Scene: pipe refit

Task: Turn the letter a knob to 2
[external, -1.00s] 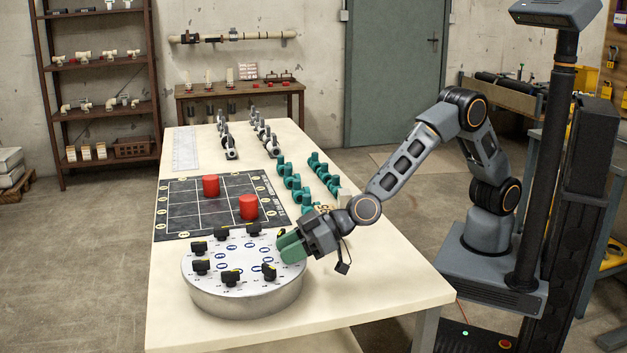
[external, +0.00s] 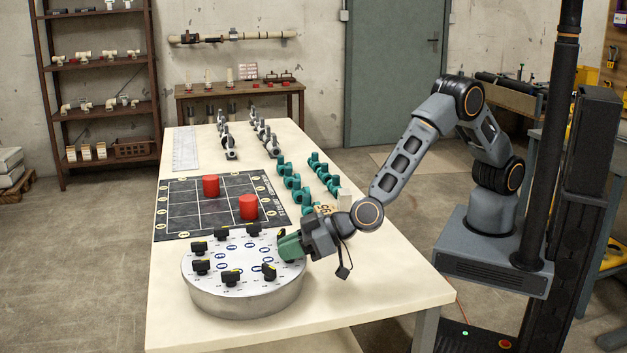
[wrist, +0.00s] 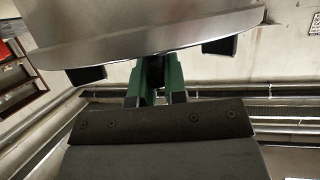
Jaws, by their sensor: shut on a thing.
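A round grey metal dial plate (external: 243,300) sits at the front of the table with several black knobs around its rim. My gripper (external: 287,245) with green fingers is at the right side of the plate, shut on one black knob (external: 282,234), which the fingers mostly hide. In the wrist view the fingers (wrist: 155,80) reach up to the plate (wrist: 150,28), with a dark thing between them. The letters and numbers are too small to read, so I cannot tell which letter this knob has or where it points.
Other black knobs, such as the front one (external: 231,278), stand close around the rim. Behind lies a dark grid mat (external: 183,205) with two red cylinders (external: 249,207). Teal fittings (external: 291,182) stand beyond it. The table's front right (external: 370,290) is clear.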

